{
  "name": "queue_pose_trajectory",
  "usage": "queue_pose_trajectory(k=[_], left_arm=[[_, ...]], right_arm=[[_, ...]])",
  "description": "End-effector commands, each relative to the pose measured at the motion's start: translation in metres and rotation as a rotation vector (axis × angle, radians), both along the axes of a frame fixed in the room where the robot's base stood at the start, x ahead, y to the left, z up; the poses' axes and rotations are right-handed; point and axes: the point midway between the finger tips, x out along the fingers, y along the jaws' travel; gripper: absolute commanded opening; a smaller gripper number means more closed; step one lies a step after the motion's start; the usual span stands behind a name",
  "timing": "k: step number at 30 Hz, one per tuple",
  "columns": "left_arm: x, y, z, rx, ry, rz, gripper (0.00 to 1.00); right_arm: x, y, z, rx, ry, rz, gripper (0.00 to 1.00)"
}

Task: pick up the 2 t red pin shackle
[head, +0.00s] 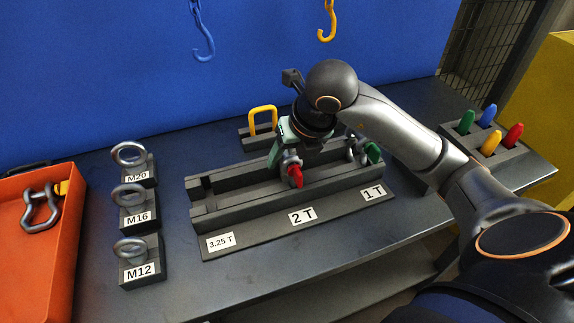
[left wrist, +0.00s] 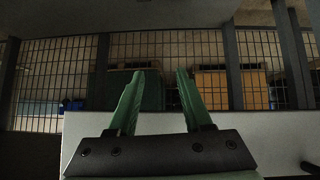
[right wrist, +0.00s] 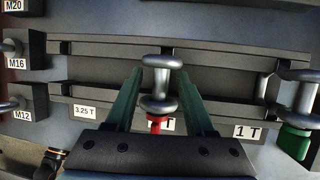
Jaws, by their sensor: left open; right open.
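The 2 t red pin shackle (head: 293,170) stands in the dark rack (head: 240,194) behind the 2 T label, its red pin end toward the front. In the right wrist view the grey shackle (right wrist: 157,84) lies between the two green fingers. My right gripper (head: 282,152) is open around it, with a gap visible on both sides. In the head view my right arm hides part of the shackle and rack. My left gripper (left wrist: 156,88) is open and empty, facing a wire mesh away from the rack; it is outside the head view.
A green pin shackle (head: 370,152) stands at the 1 T place, right of my gripper. Eye bolts (head: 132,194) stand at left beside an orange bin (head: 30,270) holding a shackle (head: 40,210). A yellow piece (head: 263,119) stands behind the rack. Hooks (head: 328,22) hang above.

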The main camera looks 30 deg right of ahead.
Motion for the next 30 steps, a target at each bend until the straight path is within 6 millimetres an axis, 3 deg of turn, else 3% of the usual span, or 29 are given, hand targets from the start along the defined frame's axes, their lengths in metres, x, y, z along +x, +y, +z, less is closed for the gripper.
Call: queue_pose_trajectory(k=[4,18,30], left_arm=[[-0.0012,-0.0003,-0.0004,0.000,0.002,-0.001,0.50],[-0.0032,-0.0003,-0.0024,0.000,0.006,-0.002,0.50],[-0.0036,0.0001,-0.0033,0.001,0.008,-0.001,0.50]], right_arm=[[0.0000,0.0001,0.0004,0.000,0.000,0.000,0.52],[-0.0001,0.0000,0.0005,0.000,0.000,-0.001,0.00],[0.0002,0.0002,0.0005,0.001,-0.001,-0.001,0.00]])
